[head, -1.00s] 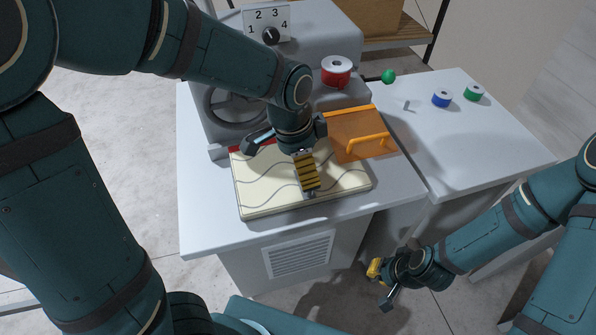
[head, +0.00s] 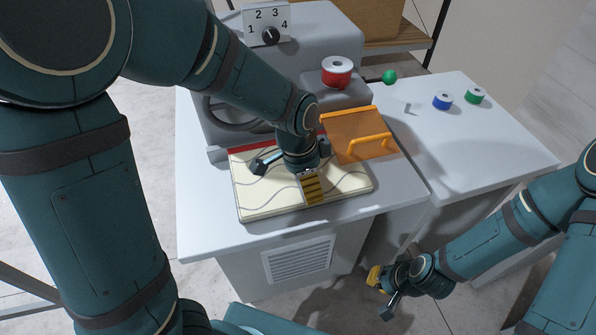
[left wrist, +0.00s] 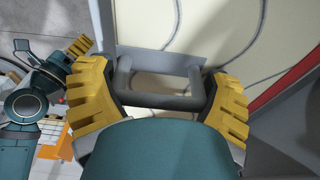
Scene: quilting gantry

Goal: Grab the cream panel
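The cream panel (head: 258,200), with wavy grey lines, lies flat on the near part of the machine table. It also fills the top of the left wrist view (left wrist: 185,25). My left gripper (head: 287,177) is low over the panel, fingers apart. In the left wrist view its yellow ribbed fingers stand on either side of a grey bar handle (left wrist: 160,102) on a grey strip of the panel's edge. I cannot tell whether they touch it. In the head view the arm and gripper hide this handle. My right gripper (head: 379,291) is open and empty, low beside the table's front.
An orange panel with a handle (head: 350,137) sits right beside the cream panel. A red spool (head: 337,72) and a numbered dial (head: 270,36) are on the grey machine behind. Blue (head: 442,100) and green (head: 475,96) spools stand on the right table, otherwise mostly clear.

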